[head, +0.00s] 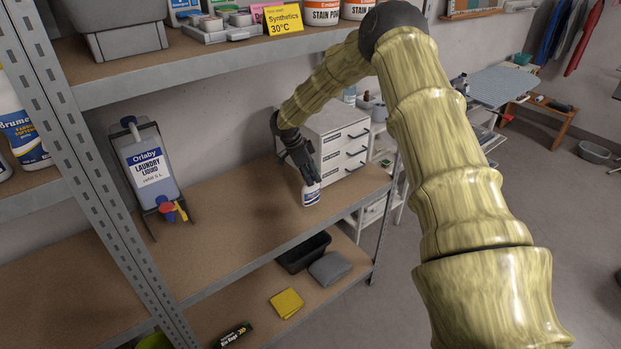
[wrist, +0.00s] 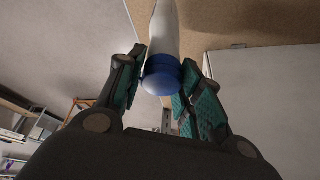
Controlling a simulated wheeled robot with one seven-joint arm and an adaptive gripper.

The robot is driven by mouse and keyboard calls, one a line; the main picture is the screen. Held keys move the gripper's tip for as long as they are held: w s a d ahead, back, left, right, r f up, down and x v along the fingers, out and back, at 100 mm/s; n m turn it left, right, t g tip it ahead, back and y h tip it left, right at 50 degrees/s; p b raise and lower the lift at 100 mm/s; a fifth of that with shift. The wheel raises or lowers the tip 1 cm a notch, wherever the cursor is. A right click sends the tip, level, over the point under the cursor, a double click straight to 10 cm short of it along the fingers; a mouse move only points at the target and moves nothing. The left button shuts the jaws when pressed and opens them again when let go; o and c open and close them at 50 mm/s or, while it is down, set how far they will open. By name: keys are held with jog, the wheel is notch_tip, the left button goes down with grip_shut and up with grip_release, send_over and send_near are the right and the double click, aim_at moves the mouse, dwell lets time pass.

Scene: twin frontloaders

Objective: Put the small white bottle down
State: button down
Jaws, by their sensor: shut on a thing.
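The small white bottle (head: 311,194) has a blue and white label and is upright at the middle shelf board (head: 240,225), near its right end. I cannot tell whether its base touches the board. My gripper (head: 307,178) is above it, pointing down, with its fingers at the bottle's top. In the wrist view the white bottle body (wrist: 165,30) and its blue cap (wrist: 161,76) show between the two fingers of my gripper (wrist: 158,85). The gripper is shut on the bottle.
A white drawer unit (head: 335,140) stands right behind the bottle. A laundry liquid container (head: 150,165) in a stand is to the left, with bare board between. A black tray (head: 303,253), a grey cloth (head: 329,267) and a yellow cloth (head: 286,303) lie on the shelf below.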

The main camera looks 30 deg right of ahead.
jog(key=shift+w+d+p, duration=0.2)
jog(key=shift+w+p, duration=0.1)
jog(key=shift+w, duration=0.15)
jog(key=shift+f+p, duration=1)
jog(key=shift+f, duration=0.9)
jog(key=c, duration=0.9)
grip_release()
jog(key=shift+c, duration=0.2)
jog(key=shift+r, duration=0.2)
jog(key=s+b+v, duration=0.1)
jog(key=b+v, duration=0.2)
jog(key=v, duration=0.4)
jog(key=shift+w+r, duration=0.2)
jog(key=shift+w, duration=0.25)
jog(key=shift+a, duration=0.15)
